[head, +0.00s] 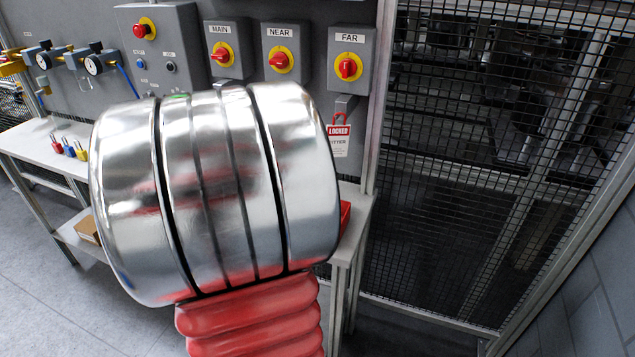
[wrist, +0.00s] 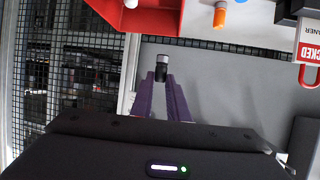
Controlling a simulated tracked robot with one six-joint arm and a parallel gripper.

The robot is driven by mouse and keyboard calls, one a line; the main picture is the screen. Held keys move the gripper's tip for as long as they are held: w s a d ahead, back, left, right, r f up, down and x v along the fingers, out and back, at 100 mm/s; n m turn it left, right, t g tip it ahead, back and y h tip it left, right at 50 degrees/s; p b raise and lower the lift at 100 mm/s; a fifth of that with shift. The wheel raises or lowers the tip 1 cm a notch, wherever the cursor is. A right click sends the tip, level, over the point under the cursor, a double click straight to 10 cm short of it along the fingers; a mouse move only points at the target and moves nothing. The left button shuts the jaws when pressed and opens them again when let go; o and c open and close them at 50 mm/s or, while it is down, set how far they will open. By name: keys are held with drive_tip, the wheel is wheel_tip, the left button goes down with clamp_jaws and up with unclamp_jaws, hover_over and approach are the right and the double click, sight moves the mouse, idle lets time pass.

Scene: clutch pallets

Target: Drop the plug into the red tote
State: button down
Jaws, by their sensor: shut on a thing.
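In the wrist view my gripper (wrist: 161,82), with purple fingers, is shut on a small black plug (wrist: 162,74) with a silver end. The plug sticks out past the fingertips, over a plain grey surface. The red tote (wrist: 165,22) is at the top of the wrist view, cut off by the picture edge, with a white thing partly showing at it. In the head view only a red piece of the tote (head: 345,214) shows at the bench's right end, behind my silver arm link. My gripper and the plug are hidden there.
A red-and-white LOCKED tag (head: 339,136) hangs below the FAR switch (head: 348,67); MAIN and NEAR switches are beside it. An orange-and-white piece (wrist: 219,14) is right of the tote in the wrist view. Mesh fencing (head: 480,180) stands right of the bench. Small padlocks (head: 70,150) lie at left.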

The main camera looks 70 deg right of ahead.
drive_tip(key=shift+m+g, duration=0.6)
drive_tip(key=shift+g, duration=0.1)
drive_tip(key=s, duration=0.4)
drive_tip(key=shift+d, duration=0.1)
drive_tip(key=shift+f, duration=0.2)
drive_tip(key=shift+f, duration=2.85)
drive_tip(key=c, duration=1.6)
unclamp_jaws()
drive_tip(key=shift+c, duration=0.2)
drive_tip(key=shift+w, duration=0.1)
